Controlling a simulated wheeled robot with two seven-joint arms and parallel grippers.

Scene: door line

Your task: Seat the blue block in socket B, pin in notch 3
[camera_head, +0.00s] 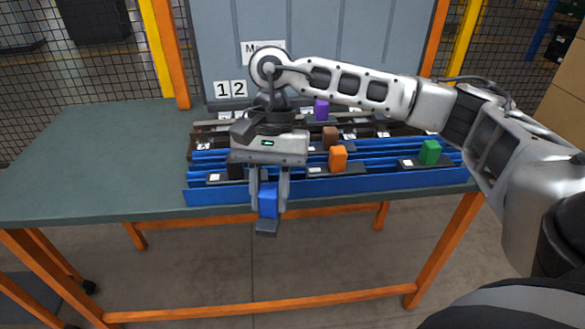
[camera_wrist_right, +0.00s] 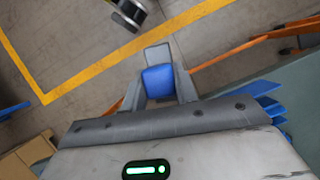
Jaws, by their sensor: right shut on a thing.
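My right gripper (camera_head: 269,198) is shut on the blue block (camera_head: 268,203), whose dark base hangs below the fingers. It holds the block in front of the table's front edge, before the blue rail rack (camera_head: 320,186). In the right wrist view the blue block (camera_wrist_right: 159,82) sits between the fingers, over the floor. An orange block (camera_head: 338,158), a green block (camera_head: 429,152), a brown block (camera_head: 330,137) and a purple block (camera_head: 321,110) stand on dark bases in the rack. Socket B and notch 3 cannot be made out. My left gripper is not in view.
The grey-green table (camera_head: 90,165) is bare on its left side. A grey panel (camera_head: 335,50) with "1 2" cards (camera_head: 230,90) stands behind the rack between orange posts. My right arm reaches across the rack's right half. Orange table legs (camera_head: 445,250) stand below.

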